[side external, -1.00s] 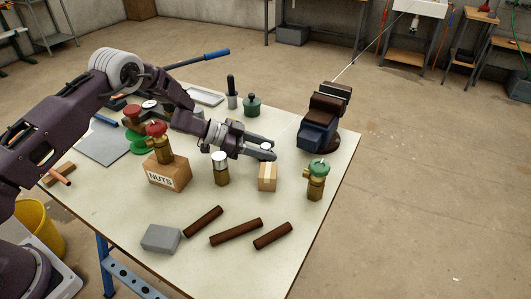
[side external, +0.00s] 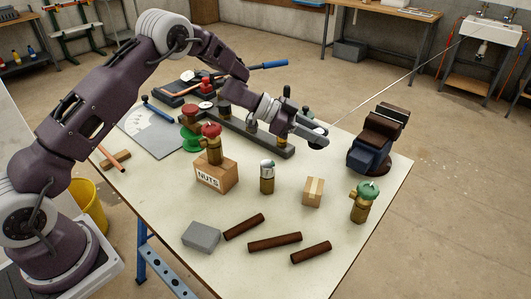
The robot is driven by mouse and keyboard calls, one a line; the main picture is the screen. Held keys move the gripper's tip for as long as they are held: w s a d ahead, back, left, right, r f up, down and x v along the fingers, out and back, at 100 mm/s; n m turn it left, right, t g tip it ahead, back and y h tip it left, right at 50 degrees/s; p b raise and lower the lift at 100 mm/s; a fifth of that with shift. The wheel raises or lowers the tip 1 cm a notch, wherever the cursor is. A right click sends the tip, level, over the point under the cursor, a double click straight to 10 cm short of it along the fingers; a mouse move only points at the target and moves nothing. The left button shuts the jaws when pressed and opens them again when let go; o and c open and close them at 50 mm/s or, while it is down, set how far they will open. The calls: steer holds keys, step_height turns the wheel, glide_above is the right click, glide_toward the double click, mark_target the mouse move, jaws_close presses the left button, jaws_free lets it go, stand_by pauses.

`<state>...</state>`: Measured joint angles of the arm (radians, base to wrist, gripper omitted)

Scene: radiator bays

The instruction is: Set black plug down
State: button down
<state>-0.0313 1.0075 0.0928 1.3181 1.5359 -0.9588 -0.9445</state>
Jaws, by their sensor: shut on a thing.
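My gripper (side external: 314,138) is beyond the small cardboard box, near the right end of a dark rail (side external: 268,148). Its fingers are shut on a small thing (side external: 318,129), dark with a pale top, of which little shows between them. I take it for the black plug. It appears to be held above the table, but its underside is hidden and I cannot tell the exact height. Several brass fittings stand along the rail, partly hidden by my arm.
A NUTS box (side external: 213,174) bears a red-topped valve (side external: 211,143). A silver-topped fitting (side external: 267,176), small cardboard box (side external: 313,191) and green-topped valve (side external: 364,202) stand in front. Brown bars (side external: 275,242) and a grey block (side external: 201,236) lie nearer. A vise (side external: 379,138) stands right.

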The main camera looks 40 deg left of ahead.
steer(key=a+n+t+y, duration=0.1)
steer(key=a, duration=0.2)
steer(key=a+n+t+y, duration=0.1)
steer(key=a+n, duration=0.1)
steer(key=a, duration=0.2)
steer(key=a+f+n+t+y, duration=0.1)
steer(key=a, duration=0.3)
steer(key=shift+w+n+t+y, duration=0.1)
steer(key=shift+n+t+y, duration=0.2)
steer(key=shift+n+y, duration=0.1)
steer(key=s+a+r+n+y, duration=0.2)
steer(key=s+a+n+y, duration=0.25)
steer(key=a, duration=0.55)
steer(key=s+a+r+n+g+y, duration=0.15)
steer(key=s+a+n+y, duration=0.35)
steer(key=a, duration=0.6)
steer(key=s+a+r+n+y, duration=0.3)
steer(key=a+n+y, duration=0.25)
steer(key=a, duration=0.45)
steer(key=n+g+y, duration=0.5)
steer(key=n+g, duration=0.3)
glide_above(159, 176)
step_height(159, 176, down, 5)
step_height(159, 176, down, 10)
steer(key=shift+f, duration=0.1)
steer(key=c, duration=1.1)
jaws_free()
